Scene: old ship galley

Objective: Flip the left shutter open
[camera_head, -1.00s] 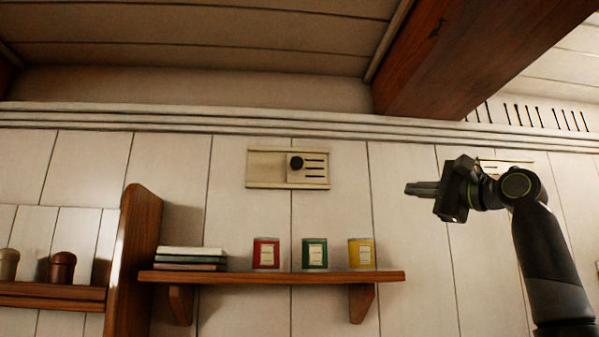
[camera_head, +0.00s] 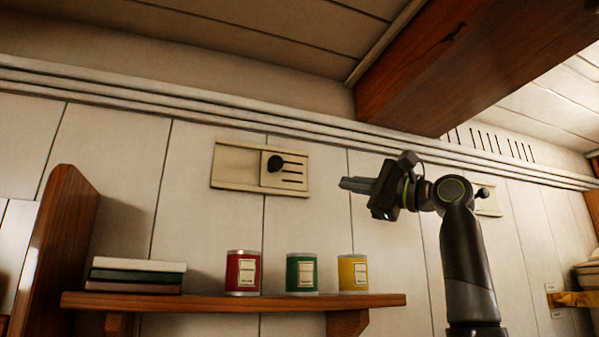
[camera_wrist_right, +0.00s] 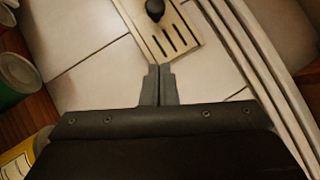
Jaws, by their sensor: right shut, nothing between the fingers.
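The left shutter (camera_head: 232,166) is a cream vent plate on the plank wall, above the shelf. A dark round knob (camera_head: 275,163) sits on its sliding panel, beside several dark slots at the right. In the right wrist view the slotted panel (camera_wrist_right: 172,42) and its knob (camera_wrist_right: 155,10) show at the top, beyond the fingertips. My right gripper (camera_head: 342,184) is shut and empty, to the right of the shutter, pointing left at it. It also shows in the right wrist view (camera_wrist_right: 160,68), apart from the knob. A second shutter (camera_head: 489,203) is partly hidden behind my right arm. My left gripper is out of view.
A wooden shelf (camera_head: 230,302) below holds a stack of books (camera_head: 137,275) and a red tin (camera_head: 243,273), a green tin (camera_head: 301,273) and a yellow tin (camera_head: 352,273). A thick wooden beam (camera_head: 440,75) hangs from the ceiling at the upper right.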

